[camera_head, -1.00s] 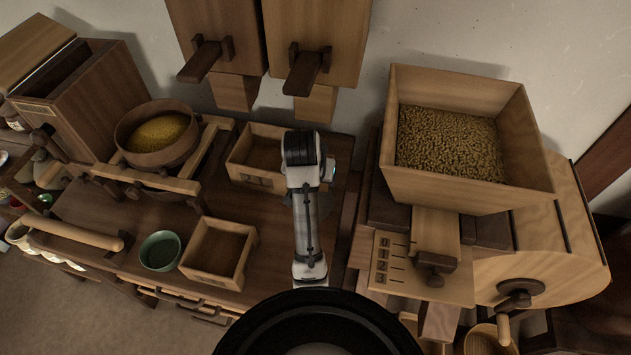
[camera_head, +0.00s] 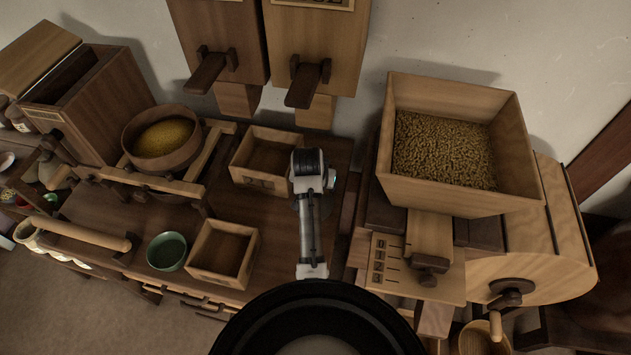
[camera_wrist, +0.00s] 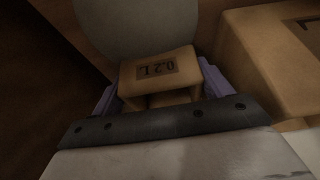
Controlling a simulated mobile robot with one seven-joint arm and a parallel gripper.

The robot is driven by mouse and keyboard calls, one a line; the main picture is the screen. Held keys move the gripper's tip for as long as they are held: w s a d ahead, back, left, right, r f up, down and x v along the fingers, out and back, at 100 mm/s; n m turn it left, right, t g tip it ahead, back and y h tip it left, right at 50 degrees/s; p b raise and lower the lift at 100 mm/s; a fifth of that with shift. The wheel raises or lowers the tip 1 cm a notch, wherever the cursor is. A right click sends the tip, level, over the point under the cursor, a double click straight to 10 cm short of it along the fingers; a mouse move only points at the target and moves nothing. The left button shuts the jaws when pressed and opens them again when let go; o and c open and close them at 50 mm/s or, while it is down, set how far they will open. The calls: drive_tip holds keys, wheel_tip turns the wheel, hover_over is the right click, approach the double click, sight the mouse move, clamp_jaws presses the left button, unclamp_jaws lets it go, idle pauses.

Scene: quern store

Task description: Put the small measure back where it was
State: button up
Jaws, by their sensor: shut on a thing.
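The small measure (camera_wrist: 157,68), a tan wooden piece marked "0.2 L", sits between the purple fingers of my gripper (camera_wrist: 160,88) in the wrist view. My gripper is shut on it. A pale grey rounded surface (camera_wrist: 135,25) shows just beyond the measure; I cannot tell whether it belongs to it. In the head view my arm reaches over the bench to the right of the rear open wooden box, and it hides the gripper and the measure.
The rear wooden box (camera_head: 257,182) also shows close to the right of the measure in the wrist view (camera_wrist: 262,75). A front wooden box (camera_head: 215,279) and green bowl (camera_head: 166,251) stand on the bench. A grain hopper (camera_head: 460,195) stands right; levered bins (camera_head: 217,25) hang behind.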

drive_tip(key=shift+f, duration=0.2)
drive_tip(key=o, duration=0.8)
drive_tip(key=shift+r, duration=0.1)
drive_tip(key=v, duration=1.2)
drive_tip(key=shift+r, duration=0.15)
